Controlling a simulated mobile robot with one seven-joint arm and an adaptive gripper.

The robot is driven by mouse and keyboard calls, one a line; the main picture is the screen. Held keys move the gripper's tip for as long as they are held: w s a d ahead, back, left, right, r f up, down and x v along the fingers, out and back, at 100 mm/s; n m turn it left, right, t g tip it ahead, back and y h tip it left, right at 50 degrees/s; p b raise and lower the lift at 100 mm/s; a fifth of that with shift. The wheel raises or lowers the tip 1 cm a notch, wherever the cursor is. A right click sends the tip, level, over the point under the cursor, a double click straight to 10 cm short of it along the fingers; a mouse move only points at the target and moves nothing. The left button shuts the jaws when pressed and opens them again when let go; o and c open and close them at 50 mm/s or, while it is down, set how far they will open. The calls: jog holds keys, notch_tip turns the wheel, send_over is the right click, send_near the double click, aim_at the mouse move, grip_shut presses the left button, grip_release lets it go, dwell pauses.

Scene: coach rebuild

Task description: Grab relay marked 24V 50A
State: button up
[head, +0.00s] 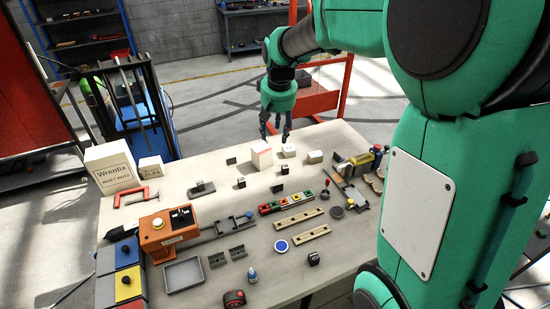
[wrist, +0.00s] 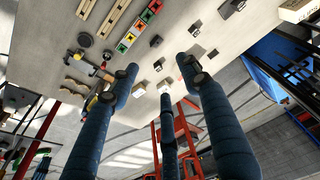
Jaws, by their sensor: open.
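My gripper (head: 275,136) hangs open and empty above the far edge of the workbench (head: 335,225); its blue fingers are spread in the wrist view (wrist: 160,80). Small dark blocks with pale faces stand on the bench: one at centre left (head: 240,182), one right of it (head: 283,169), and one near the front (head: 313,259). Any of these could be a relay. The printing is too small to read, so I cannot tell which is marked 24V 50A. Small blocks also show between the fingers in the wrist view (wrist: 158,66).
Pale boxes (head: 262,156) stand on the bench close to my fingers. An orange device (head: 168,232), a grey tray (head: 183,275) and a coloured block row (head: 286,202) occupy the bench. A large white carton (head: 111,168) stands far left. A red frame (head: 318,100) is behind the bench.

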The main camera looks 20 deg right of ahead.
jog(key=w+d+f+g+p, duration=0.1)
jog(key=w+d+f+p, duration=0.15)
jog(key=w+f, duration=0.3)
jog(key=w+d+f+p, duration=0.1)
jog(key=w+d+f, duration=0.3)
jog(key=w, duration=0.2)
jog(key=g+p, duration=0.2)
jog(key=p, duration=0.2)
send_over(285, 167)
notch_tip(285, 167, down, 15)
jog(key=shift+s+r+m, duration=0.15)
jog(key=shift+s+m, duration=0.05)
jog(key=shift+m, duration=0.2)
jog(key=shift+f, duration=4.3)
jog(key=shift+f+p, duration=0.15)
jog(key=shift+p, duration=0.2)
jog(key=shift+w+f+p, duration=0.1)
jog(key=shift+f+p, duration=0.45)
jog(key=shift+f, duration=1.9)
